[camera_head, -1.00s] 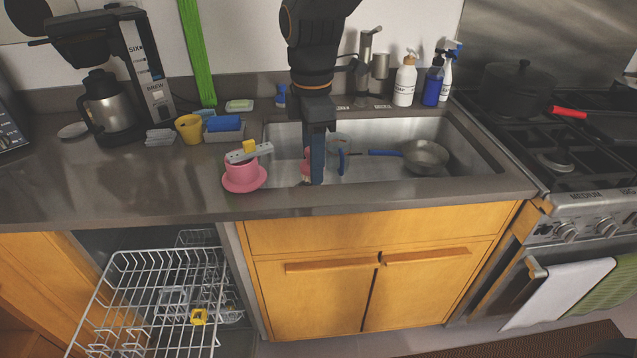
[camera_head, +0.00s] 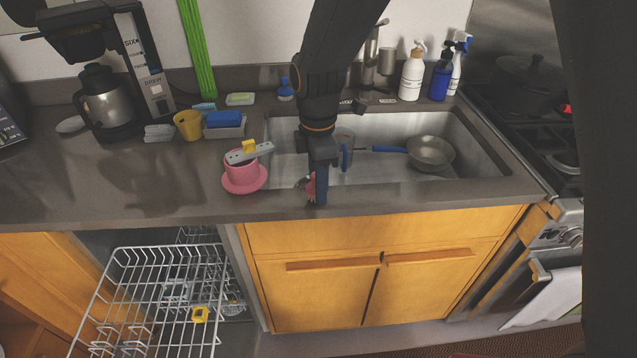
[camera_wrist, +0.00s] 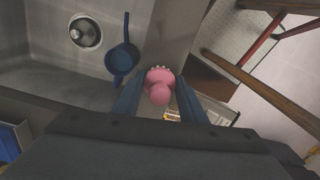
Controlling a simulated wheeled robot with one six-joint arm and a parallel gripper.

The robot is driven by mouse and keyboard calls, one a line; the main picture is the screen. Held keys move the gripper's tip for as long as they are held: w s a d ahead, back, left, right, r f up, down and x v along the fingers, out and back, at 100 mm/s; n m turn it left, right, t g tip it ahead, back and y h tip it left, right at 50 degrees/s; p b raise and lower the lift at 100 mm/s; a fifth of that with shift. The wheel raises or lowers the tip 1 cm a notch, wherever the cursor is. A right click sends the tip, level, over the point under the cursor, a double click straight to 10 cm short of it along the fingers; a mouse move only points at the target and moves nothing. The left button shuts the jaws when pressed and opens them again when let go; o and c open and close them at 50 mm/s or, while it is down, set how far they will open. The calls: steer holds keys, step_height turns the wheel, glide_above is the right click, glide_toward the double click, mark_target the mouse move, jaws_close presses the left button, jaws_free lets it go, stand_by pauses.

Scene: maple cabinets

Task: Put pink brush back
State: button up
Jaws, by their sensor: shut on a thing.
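The pink brush (camera_head: 310,187) is held in my gripper (camera_head: 317,198) above the front edge of the sink. In the wrist view its round pink knob (camera_wrist: 160,90) sits between the two fingers (camera_wrist: 160,98), with pale bristle tips just showing beyond it. The gripper is shut on it. In the head view my gripper hides part of the brush. A small blue thing (camera_head: 285,90), perhaps a similar brush, stands behind the sink by the wall.
The sink (camera_head: 470,165) holds a pan (camera_head: 431,153) with a blue handle. A pink cup (camera_head: 240,168) on a saucer stands left of the sink. Bottles (camera_head: 411,72) stand at the back right. A dishwasher rack (camera_head: 165,255) is pulled out below.

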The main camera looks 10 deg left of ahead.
steer(key=shift+f, duration=0.4)
steer(key=o, duration=0.9)
steer(key=shift+f, duration=0.1)
steer(key=shift+o, duration=0.2)
step_height(320, 180, up, 12)
steer(key=b, duration=0.3)
steer(key=s+d+f+m, duration=0.3)
steer(key=d+m, duration=0.4)
steer(key=d, duration=0.2)
steer(key=s+d+f+m, duration=0.3)
steer(key=d+m, duration=0.5)
steer(key=d, duration=0.1)
steer(key=s+d+f+m+t, duration=0.1)
steer(key=s+d+f+m, duration=0.2)
steer(key=d+m, duration=0.4)
steer(key=shift+s+d+f+m, duration=0.15)
steer(key=shift+d+f+m, duration=0.25)
steer(key=shift+d, duration=1.2)
